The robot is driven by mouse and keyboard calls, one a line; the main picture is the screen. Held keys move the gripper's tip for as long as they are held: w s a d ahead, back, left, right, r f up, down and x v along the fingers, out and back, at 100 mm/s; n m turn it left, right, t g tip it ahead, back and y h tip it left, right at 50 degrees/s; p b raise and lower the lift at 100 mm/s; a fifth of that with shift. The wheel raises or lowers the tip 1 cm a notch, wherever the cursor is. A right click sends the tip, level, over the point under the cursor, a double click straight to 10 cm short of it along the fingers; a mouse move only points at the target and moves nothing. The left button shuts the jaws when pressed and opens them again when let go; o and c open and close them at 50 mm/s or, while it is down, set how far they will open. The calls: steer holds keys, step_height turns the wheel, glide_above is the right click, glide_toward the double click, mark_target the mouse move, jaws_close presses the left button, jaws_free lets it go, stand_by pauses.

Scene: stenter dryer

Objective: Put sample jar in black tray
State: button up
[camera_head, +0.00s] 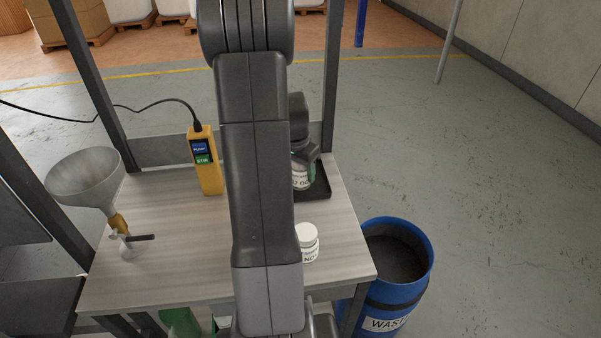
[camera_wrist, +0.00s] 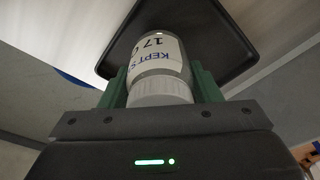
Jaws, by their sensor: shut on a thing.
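The sample jar is a small jar with a white lid and a printed label. It shows partly in the head view (camera_head: 299,180) and close up in the wrist view (camera_wrist: 157,66), its lid toward my gripper. My gripper (camera_head: 301,160) is shut on it, with green finger pads on both sides in the wrist view (camera_wrist: 158,88). The black tray (camera_head: 322,188) lies at the table's far right, partly hidden by my arm. In the wrist view the tray (camera_wrist: 225,48) is behind the jar's base. I cannot tell whether the jar touches the tray floor.
Another white-lidded jar (camera_head: 308,241) stands near the front right of the table (camera_head: 180,250). A yellow handheld device (camera_head: 206,165) stands at the back, and a grey funnel (camera_head: 85,182) at the left. A blue waste drum (camera_head: 400,285) stands right of the table.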

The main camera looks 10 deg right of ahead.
steer(key=shift+f, duration=0.7)
steer(key=shift+f, duration=0.1)
steer(key=shift+f, duration=0.15)
steer(key=o, duration=1.2)
steer(key=shift+r, duration=0.65)
steer(key=r, duration=0.3)
steer(key=a+r, duration=0.1)
steer(key=r, duration=0.3)
steer(key=s+r, duration=0.1)
steer(key=r, duration=0.3)
steer(key=shift+s+a, duration=0.1)
steer(key=shift+a, duration=0.05)
